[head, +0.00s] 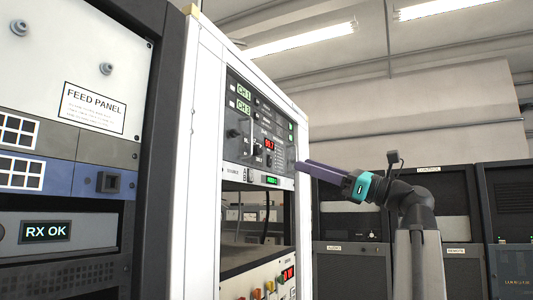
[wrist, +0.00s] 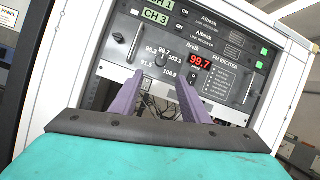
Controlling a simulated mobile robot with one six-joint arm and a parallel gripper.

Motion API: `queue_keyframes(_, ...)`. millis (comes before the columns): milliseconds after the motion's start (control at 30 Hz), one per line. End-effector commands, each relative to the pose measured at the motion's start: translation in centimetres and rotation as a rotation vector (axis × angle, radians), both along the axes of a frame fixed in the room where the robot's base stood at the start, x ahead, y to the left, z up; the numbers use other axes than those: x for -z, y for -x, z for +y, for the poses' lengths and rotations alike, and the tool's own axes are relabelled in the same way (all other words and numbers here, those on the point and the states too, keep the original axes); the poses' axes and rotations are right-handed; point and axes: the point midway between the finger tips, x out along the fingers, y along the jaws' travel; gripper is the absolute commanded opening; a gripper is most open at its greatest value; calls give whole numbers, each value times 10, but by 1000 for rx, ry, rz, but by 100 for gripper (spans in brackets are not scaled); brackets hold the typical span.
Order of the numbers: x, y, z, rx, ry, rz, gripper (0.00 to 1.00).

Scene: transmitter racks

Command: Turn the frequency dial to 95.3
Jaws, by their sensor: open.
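The frequency dial (wrist: 160,60) is a small dark knob on the FM exciter panel, ringed by printed numbers including 95.3 and 103.1. The red display (wrist: 200,63) to its right reads 99.7. The dial's exact pointer direction is too small to tell. In the head view the exciter's red display (head: 269,143) shows on the white rack. My gripper (wrist: 158,76) is open and empty, with its two purple fingers aimed at the panel below and around the dial. In the head view my gripper (head: 299,163) is at the rack's right edge; contact with the dial is not visible.
Metal handles (wrist: 135,52) and (wrist: 248,88) stick out on either side of the exciter. An open bay (head: 255,222) lies below it. A feed panel (head: 95,65) rack stands at left. Dark racks (head: 443,205) stand behind my arm.

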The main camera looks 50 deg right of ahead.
Motion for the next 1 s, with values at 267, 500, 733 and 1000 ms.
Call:
queue_keyframes(267, -2, 3, -4, 11, 0, 0, 42)
queue_keyframes(500, -9, -11, 0, 13, 0, 0, 42)
queue_keyframes(733, -20, -35, 7, 13, -1, 0, 42)
queue_keyframes(1000, -33, -64, 17, 14, 0, 0, 42)
